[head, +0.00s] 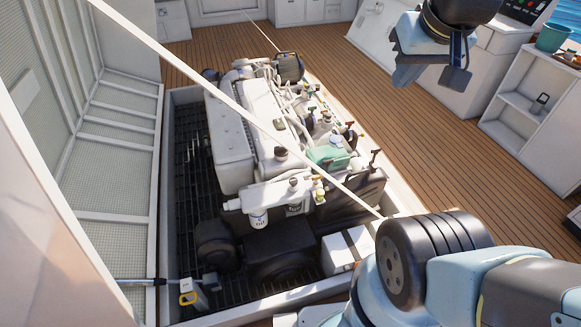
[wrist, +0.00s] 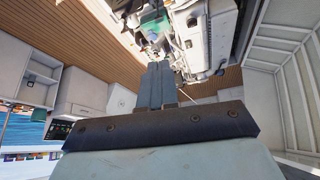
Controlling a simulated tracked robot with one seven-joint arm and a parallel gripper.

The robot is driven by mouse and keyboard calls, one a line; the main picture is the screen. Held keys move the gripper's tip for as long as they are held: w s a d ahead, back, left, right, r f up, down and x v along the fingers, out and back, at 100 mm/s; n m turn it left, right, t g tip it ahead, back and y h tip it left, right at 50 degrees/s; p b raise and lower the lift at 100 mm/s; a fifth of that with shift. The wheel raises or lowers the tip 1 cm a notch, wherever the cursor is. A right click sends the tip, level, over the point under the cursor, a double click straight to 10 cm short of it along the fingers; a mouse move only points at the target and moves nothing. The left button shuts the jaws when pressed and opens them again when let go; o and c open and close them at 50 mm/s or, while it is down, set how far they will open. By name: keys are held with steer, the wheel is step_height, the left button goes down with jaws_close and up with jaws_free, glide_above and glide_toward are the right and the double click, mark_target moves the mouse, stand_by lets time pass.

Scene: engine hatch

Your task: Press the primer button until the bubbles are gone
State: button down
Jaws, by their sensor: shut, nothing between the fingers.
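The white engine (head: 262,110) sits in the open hatch in the head view. White filter-like canisters (head: 258,218) hang at its near end, below small fittings with yellow and red parts (head: 319,190). I cannot make out the primer button or any bubbles at this size. My gripper (head: 432,76) is high at the upper right, above the deck and well apart from the engine. In the wrist view its two fingers (wrist: 155,85) are together and empty, with part of the engine (wrist: 205,40) beyond them.
The raised hatch cover (head: 110,130) stands at the left. A thin pale line crosses diagonally above the engine. A green part (head: 328,154) sits on the engine's right side. A white shelf unit (head: 535,110) stands at the right. Wooden deck (head: 420,130) is clear between hatch and shelf.

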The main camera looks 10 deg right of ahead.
steer(key=w+d+f+n+g+h, duration=0.25)
steer(key=w+f, duration=0.35)
steer(key=w, duration=0.6)
steer(key=n+t+h, duration=0.4)
steer(key=n, duration=1.2)
glide_above(292, 182)
step_height(292, 182, down, 42)
steer(key=shift+d, duration=0.1)
steer(key=shift+f, duration=4.4)
